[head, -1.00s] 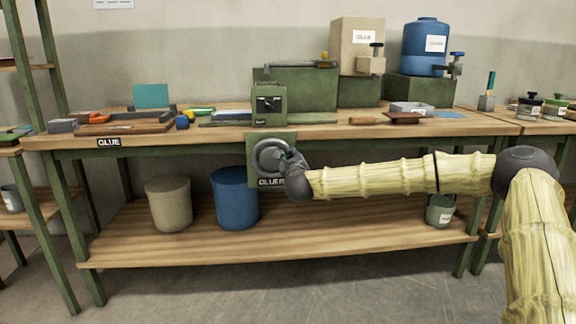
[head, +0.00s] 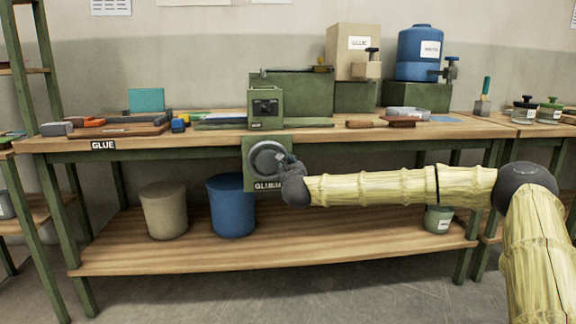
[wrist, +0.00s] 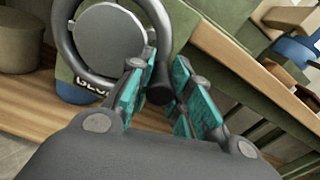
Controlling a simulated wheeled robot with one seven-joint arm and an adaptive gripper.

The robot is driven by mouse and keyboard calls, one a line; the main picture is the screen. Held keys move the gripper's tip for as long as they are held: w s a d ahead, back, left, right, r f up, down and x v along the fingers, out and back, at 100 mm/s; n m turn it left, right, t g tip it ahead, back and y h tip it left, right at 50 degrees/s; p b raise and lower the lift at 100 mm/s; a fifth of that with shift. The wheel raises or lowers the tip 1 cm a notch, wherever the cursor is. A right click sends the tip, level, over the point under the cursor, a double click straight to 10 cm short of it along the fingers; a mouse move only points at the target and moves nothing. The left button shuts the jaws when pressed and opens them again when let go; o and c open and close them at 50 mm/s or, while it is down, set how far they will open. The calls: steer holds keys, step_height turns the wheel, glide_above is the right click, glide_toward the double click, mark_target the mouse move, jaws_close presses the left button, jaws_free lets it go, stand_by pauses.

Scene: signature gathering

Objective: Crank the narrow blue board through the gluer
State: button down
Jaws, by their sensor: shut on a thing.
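The green gluer (head: 265,107) stands on the bench. Its round grey crank wheel (head: 264,158) is on a green plate marked with a partly covered label below the bench edge. My gripper (head: 287,163) is at the wheel's right side. In the wrist view, the teal-padded fingers of my gripper (wrist: 158,92) are closed around the black crank handle (wrist: 160,84) on the wheel's rim (wrist: 155,14). A narrow bluish strip, seemingly the blue board (head: 222,117), lies flat at the gluer's left side. Its right end is hidden by the gluer.
The bench (head: 330,137) carries a teal block (head: 146,99), a blue tank (head: 420,50) and a tan glue box (head: 347,55). A beige bin (head: 163,210) and a blue bin (head: 232,208) stand on the lower shelf, left of my arm.

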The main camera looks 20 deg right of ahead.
steer(key=c, duration=1.3)
jaws_free()
steer(key=shift+d+f, duration=0.15)
steer(key=shift+d, duration=0.15)
steer(key=shift+a, duration=0.25)
steer(key=v, duration=1.1)
steer(key=shift+s, duration=0.4)
